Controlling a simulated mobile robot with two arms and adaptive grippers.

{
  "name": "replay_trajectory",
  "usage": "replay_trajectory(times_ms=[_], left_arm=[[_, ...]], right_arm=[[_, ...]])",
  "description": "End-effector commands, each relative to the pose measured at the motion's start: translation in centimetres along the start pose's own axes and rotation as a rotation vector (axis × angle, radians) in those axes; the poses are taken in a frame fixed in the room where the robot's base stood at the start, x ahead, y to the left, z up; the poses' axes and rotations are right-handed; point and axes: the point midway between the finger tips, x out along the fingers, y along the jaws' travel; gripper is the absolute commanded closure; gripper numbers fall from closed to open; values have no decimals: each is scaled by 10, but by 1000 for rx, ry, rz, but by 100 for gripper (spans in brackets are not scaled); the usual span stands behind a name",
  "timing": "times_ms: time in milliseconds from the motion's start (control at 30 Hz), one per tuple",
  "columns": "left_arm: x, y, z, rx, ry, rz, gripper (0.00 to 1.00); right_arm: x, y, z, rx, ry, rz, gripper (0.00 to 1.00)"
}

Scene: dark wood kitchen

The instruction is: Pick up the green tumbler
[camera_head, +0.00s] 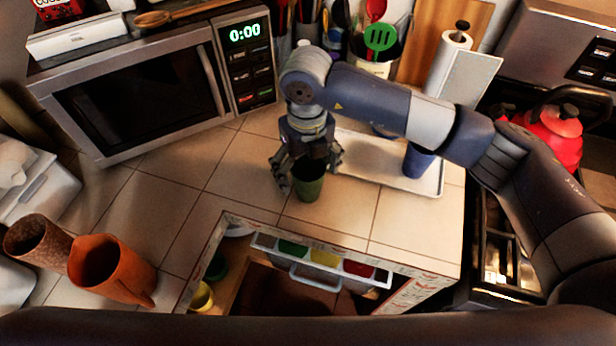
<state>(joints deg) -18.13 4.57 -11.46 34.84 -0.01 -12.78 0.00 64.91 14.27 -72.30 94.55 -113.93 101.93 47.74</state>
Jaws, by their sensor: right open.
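The green tumbler (308,188) stands upright on the tiled counter, near the middle of the view. My right gripper (307,172) points down over it, with one finger on each side of its upper part. The fingers look open around the tumbler; I cannot tell whether either one touches it. The gripper hides part of the tumbler's rim. My left gripper is not in view.
A microwave (140,95) stands at the back left. A white tray (390,178) with a blue cup (418,160) lies right of the tumbler, under my right arm. An orange pitcher (105,268) stands front left. An open drawer (314,282) is below the counter edge.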

Motion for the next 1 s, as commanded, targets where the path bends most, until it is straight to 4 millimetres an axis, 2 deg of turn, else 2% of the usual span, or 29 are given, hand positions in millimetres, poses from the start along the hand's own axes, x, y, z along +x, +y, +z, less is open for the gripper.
replay_trajectory(times_ms=[33, 100, 300, 533, 567, 767, 1000], left_arm=[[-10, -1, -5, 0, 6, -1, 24], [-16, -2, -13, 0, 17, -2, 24], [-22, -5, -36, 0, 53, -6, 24], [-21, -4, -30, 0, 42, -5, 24], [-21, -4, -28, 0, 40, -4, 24], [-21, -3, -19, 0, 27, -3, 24], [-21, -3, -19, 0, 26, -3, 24]], right_arm=[[4, -2, 0, 4, 8, -1, 18], [15, -5, 4, 4, 8, 0, 18], [39, -5, 5, 0, 3, 0, 18], [42, -5, 5, 0, 2, 0, 18], [42, -5, 5, 0, 2, 0, 21], [42, -5, 5, 0, 2, 0, 66], [41, -5, 6, 0, 1, 0, 68]])
